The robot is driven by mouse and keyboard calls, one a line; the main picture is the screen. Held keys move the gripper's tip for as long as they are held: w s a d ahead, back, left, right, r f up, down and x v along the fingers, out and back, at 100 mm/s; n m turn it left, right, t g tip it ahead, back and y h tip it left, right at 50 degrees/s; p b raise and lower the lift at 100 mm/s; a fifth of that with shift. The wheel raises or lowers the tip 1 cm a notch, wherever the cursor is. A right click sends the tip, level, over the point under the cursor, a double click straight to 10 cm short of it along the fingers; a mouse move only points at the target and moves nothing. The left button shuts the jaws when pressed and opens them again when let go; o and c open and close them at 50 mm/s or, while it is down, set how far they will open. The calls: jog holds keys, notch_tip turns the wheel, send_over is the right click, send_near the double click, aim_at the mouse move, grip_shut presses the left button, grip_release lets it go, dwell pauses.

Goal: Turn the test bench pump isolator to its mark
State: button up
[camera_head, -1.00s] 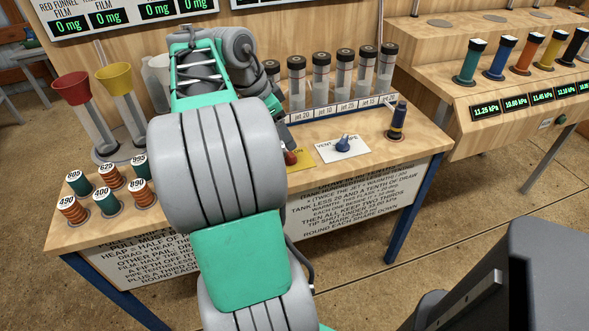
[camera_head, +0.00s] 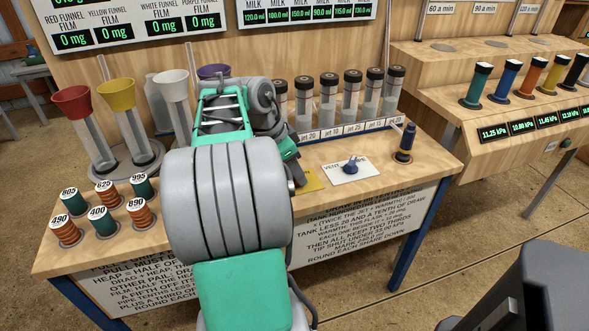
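A yellow plate (camera_head: 311,180) lies on the wooden bench beside my arm. It looks like the isolator's plate, but its lettering is mostly covered and its red knob is hidden behind my arm. To its right, a blue knob (camera_head: 351,167) stands on a white plate (camera_head: 336,178) lettered VENT. My arm reaches over the bench, and its teal and grey end (camera_head: 285,148) is beside the yellow plate. My gripper's fingers are hidden or too small to make out, so I cannot tell whether they touch the knob.
Several capped tubes (camera_head: 350,95) stand in a labelled rack behind the plates. Funnels (camera_head: 117,95) and numbered spools (camera_head: 103,220) fill the left. The bench top (camera_head: 425,170) is bare near its right end.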

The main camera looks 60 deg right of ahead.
jog(key=c, duration=0.9)
jog(key=shift+c, duration=0.2)
jog(key=shift+n+b, duration=0.3)
jog(key=shift+n, duration=0.2)
jog(key=n+b, duration=0.1)
jog(key=n+t, duration=0.1)
jog(key=n, duration=0.1)
jog(key=shift+s+f+t+h+b, duration=0.1)
jog(key=shift+s+t+h+b, duration=0.1)
jog(key=shift+t+h+b, duration=0.15)
jog(key=shift+n+t+b, duration=0.55)
jog(key=shift+n+b, duration=0.1)
jog(key=shift+n, duration=1.15)
jog(key=o, duration=1.4)
